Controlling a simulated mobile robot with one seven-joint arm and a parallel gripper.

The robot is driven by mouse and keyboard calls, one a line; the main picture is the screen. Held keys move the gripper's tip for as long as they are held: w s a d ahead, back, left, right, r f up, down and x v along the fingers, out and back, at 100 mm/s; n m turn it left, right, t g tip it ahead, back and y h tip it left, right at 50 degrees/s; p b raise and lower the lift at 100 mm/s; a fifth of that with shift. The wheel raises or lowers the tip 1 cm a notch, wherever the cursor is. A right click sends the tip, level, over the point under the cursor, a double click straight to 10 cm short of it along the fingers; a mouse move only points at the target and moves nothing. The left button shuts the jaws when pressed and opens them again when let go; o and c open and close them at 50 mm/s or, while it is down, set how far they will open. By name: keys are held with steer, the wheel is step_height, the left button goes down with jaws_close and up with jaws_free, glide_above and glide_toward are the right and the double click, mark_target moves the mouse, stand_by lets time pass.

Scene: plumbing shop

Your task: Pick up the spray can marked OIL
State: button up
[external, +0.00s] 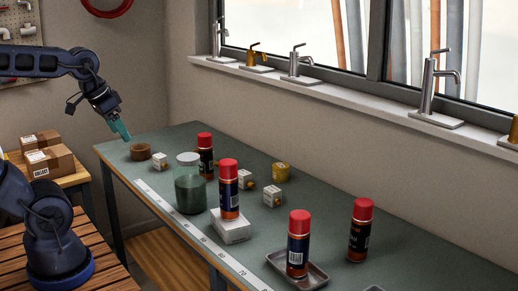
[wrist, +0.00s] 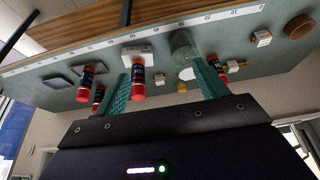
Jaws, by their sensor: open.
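Several spray cans with red caps and dark labels stand on the workbench; I cannot read which is marked OIL. One can (external: 206,163) is behind the glass jar, one (external: 229,200) stands on a white box, one (external: 298,250) on a grey tray, and one (external: 360,240) at the right. My gripper (external: 121,131) is open and empty above the bench's far left end, apart from all the cans. In the wrist view, its teal fingers (wrist: 162,68) are spread. The can on the box (wrist: 138,82) shows beside the left finger, and another can (wrist: 216,65) beside the right finger.
A green glass jar (external: 190,190) with a pale lid stands close to two cans. Small white boxes (external: 272,196), a yellow tin (external: 281,172) and a brown round piece (external: 140,152) also lie on the bench (external: 330,205). Taps line the windowsill (external: 330,88) behind.

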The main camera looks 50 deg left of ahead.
steer(key=shift+o, duration=0.5)
steer(key=n+h, duration=0.1)
steer(key=n, duration=3.2)
glide_above(200, 135)
steer(key=s, duration=0.3)
step_height(200, 135, down, 12)
steer(key=f, duration=0.1)
steer(key=x, duration=0.4)
steer(key=shift+w+f, duration=0.2)
steer(key=shift+w, duration=0.15)
steer(key=shift+w+x, duration=0.2)
steer(key=shift+x, duration=1.15)
steer(key=shift+w+x, duration=0.15)
steer(key=shift+x, duration=1.25)
steer(key=shift+r, duration=0.15)
